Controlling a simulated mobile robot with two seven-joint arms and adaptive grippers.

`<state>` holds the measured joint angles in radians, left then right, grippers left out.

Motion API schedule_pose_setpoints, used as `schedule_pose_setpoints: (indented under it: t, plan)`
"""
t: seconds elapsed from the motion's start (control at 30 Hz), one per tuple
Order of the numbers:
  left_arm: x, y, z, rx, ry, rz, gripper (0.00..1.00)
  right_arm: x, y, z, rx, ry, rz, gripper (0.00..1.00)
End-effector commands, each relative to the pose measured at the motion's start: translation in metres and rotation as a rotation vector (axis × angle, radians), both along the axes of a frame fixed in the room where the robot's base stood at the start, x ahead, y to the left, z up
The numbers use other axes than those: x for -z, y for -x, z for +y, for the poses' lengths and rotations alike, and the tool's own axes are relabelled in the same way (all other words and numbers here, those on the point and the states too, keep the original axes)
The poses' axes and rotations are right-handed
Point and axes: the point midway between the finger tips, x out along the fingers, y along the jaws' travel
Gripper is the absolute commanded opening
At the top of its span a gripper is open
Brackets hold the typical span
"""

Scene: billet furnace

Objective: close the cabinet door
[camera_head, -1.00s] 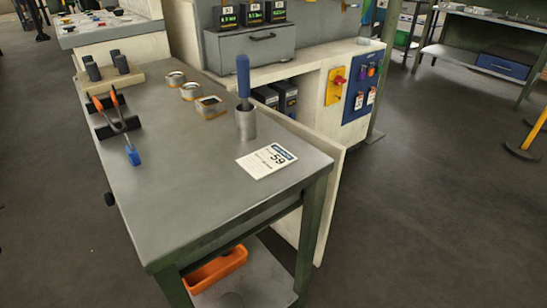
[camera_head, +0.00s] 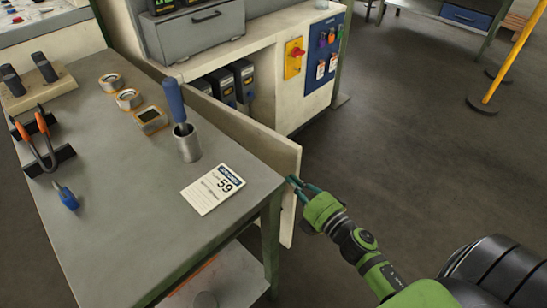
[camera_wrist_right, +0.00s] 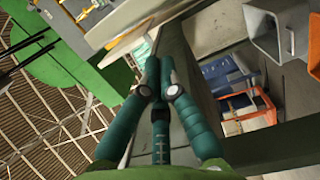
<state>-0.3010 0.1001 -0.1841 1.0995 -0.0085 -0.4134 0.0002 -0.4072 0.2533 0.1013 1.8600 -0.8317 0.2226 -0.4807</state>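The cabinet door (camera_head: 270,144) is a cream panel standing open, swung out from the cabinet (camera_head: 268,55) along the right side of the grey table. The table hides much of its lower part. My right gripper (camera_head: 297,184) is at the outer end of the door, its fingertips close to or touching the end edge; I cannot tell which. In the right wrist view, the teal fingers (camera_wrist_right: 157,62) come together at the tips with nothing seen between them. A cream panel (camera_wrist_right: 150,18), likely the door, lies just beyond them. My left gripper is not in view.
The grey table (camera_head: 125,215) stands left of the door and holds a metal cup (camera_head: 187,147), a card (camera_head: 213,189) and tools. Dark boxes (camera_head: 222,86) sit inside the cabinet opening. A yellow post (camera_head: 512,55) stands far right. The floor right of the door is clear.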

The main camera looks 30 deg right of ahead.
Motion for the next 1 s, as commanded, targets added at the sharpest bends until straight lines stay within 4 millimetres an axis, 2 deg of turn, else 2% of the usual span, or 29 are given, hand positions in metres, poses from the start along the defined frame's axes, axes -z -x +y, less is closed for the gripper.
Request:
schedule_pose_setpoints:
  t: [0.3,0.5,0.7,1.0]
  plan:
    - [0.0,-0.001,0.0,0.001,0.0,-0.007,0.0,-0.002,-0.055,0.009,0.001,-0.003,-0.005,0.0]
    - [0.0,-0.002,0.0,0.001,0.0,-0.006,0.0,-0.001,-0.082,0.014,0.002,-0.004,-0.001,0.0]
    - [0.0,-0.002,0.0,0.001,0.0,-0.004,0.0,-0.001,-0.093,0.016,0.002,-0.004,0.0,0.0]
    - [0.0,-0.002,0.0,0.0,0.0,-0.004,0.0,0.0,-0.093,0.016,0.002,-0.005,0.0,0.0]
